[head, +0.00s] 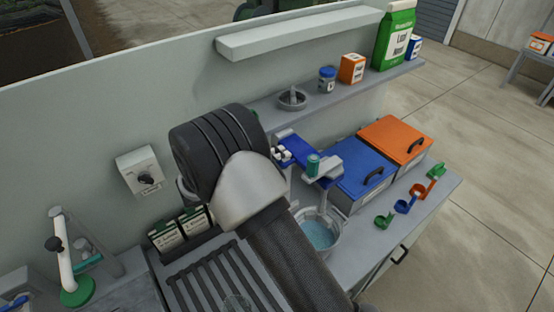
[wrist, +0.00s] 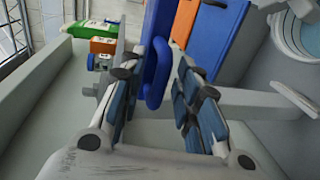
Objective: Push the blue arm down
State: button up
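The blue arm (head: 296,148) sticks out from a grey fixture with a green-capped part (head: 313,164), above a bucket (head: 318,232) of pale blue liquid. In the wrist view the blue arm (wrist: 155,72) is a rounded blue bar, seen between the two fingers of my gripper (wrist: 157,66). My gripper is open, with a clear gap between its padded fingers. I cannot tell whether either finger touches the bar. In the head view my wrist hides most of the gripper.
A blue-lidded box (head: 362,172) and an orange-lidded box (head: 396,139) stand right of the fixture. Small coloured scoops (head: 403,206) lie at the counter's right. A shelf (head: 340,93) with a jar and cartons runs behind.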

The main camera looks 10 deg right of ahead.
grip_shut()
dwell(0.6)
